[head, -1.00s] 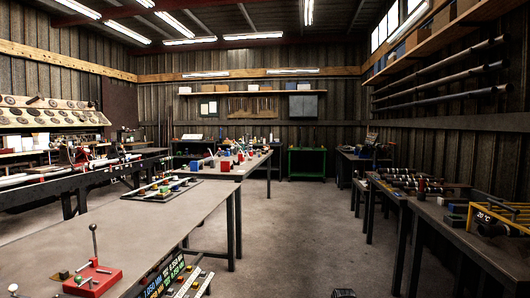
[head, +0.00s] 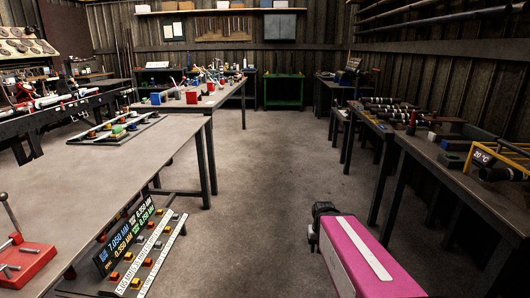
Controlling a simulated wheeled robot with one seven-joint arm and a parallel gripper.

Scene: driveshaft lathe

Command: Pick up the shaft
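I cannot tell which piece is the task's shaft. Several dark shaft-like pieces with lighter bands (head: 390,108) lie side by side on the far part of the right bench (head: 432,160). A long pale and dark bar (head: 62,97) with red parts lies along the machine at the left. Long dark bars (head: 420,14) are racked on the right wall. No fingers of my gripper can be made out. A pink body with a white stripe (head: 378,262) and a black part (head: 322,212) show at the bottom; they look like parts of me.
A large grey table (head: 85,185) fills the left, with a red lever fixture (head: 22,262) at its near edge. A display and button panel (head: 145,240) stands beside it. A green stand (head: 287,91) is at the back. The concrete floor aisle (head: 275,165) is clear.

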